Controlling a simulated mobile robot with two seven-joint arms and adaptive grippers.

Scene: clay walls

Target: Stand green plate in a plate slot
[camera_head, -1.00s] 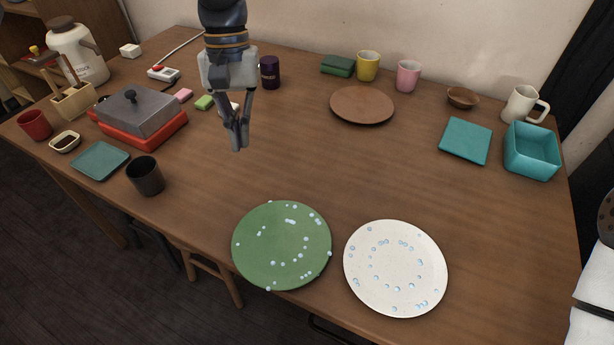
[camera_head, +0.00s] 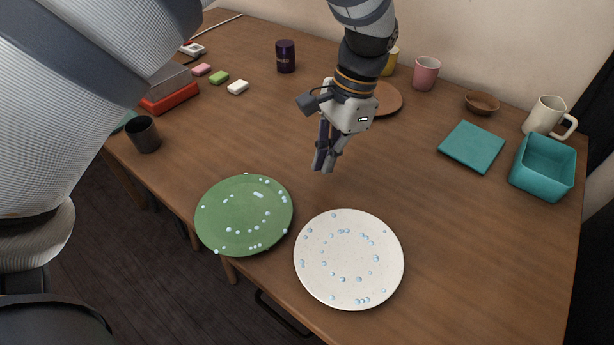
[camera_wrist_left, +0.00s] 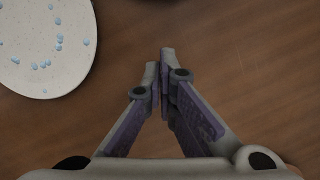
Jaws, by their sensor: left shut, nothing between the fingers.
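The green plate (camera_head: 244,215) lies flat on the table near its front edge, with pale droplets on it. My left gripper (camera_head: 322,168) is shut and empty above the table, behind and to the right of the green plate and behind the white plate (camera_head: 349,259). In the left wrist view the shut fingertips (camera_wrist_left: 165,58) hang over bare wood, with the white plate (camera_wrist_left: 46,45) at the upper left. No plate rack or slot shows in these views. My right gripper does not show.
A brown plate (camera_head: 387,99) lies behind my left gripper. A teal tile (camera_head: 471,147) and teal box (camera_head: 542,167) are at the right. A dark cup (camera_head: 144,134) is at the left. The table's middle right is clear. My arm blocks the far left.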

